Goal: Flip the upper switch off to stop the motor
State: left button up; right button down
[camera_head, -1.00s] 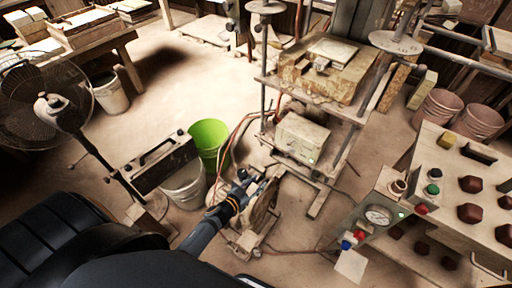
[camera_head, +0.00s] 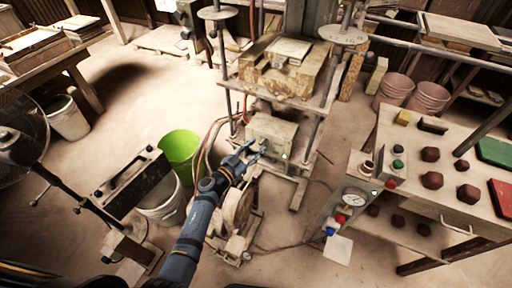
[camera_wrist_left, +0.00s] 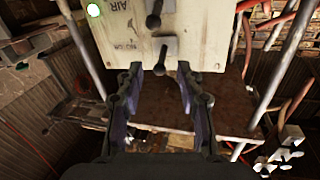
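The pale control box (camera_head: 270,133) sits on the press frame under the upper shelf. In the left wrist view, its off-white face (camera_wrist_left: 200,30) carries two dark lever switches, an upper one (camera_wrist_left: 153,20) and a lower one (camera_wrist_left: 159,68), with an "AIR" label and another partly readable label. My left gripper (camera_head: 257,152) is close in front of the box. In the left wrist view, its fingers (camera_wrist_left: 159,75) are apart, one on each side of the lower lever's end. I cannot tell whether they touch it. My right gripper is not in view.
A green bucket (camera_head: 180,150) and a white bucket (camera_head: 166,202) stand left of my left arm. A gauge box (camera_head: 347,200) and a bench of dark red knobs stand at right. Red hoses (camera_head: 209,140) hang beside the box. Press posts flank it.

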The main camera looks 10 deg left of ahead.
pick_arm(q)
jog(key=shift+w+d, duration=0.2)
jog(key=shift+w, duration=0.1)
grip_shut()
notch_tip(320, 180, down, 4)
jog(key=m+t+h+b, duration=0.1)
jog(key=t+h+b, duration=0.1)
jog(key=b, duration=0.8)
jog(key=m+t+h+b, duration=0.1)
jog(key=t+h+b, duration=0.1)
jog(key=b, duration=0.9)
jog(key=shift+w+r+m+t+h, duration=0.1)
jog(key=shift+m+t+h, duration=0.3)
jog(key=shift+t, duration=0.1)
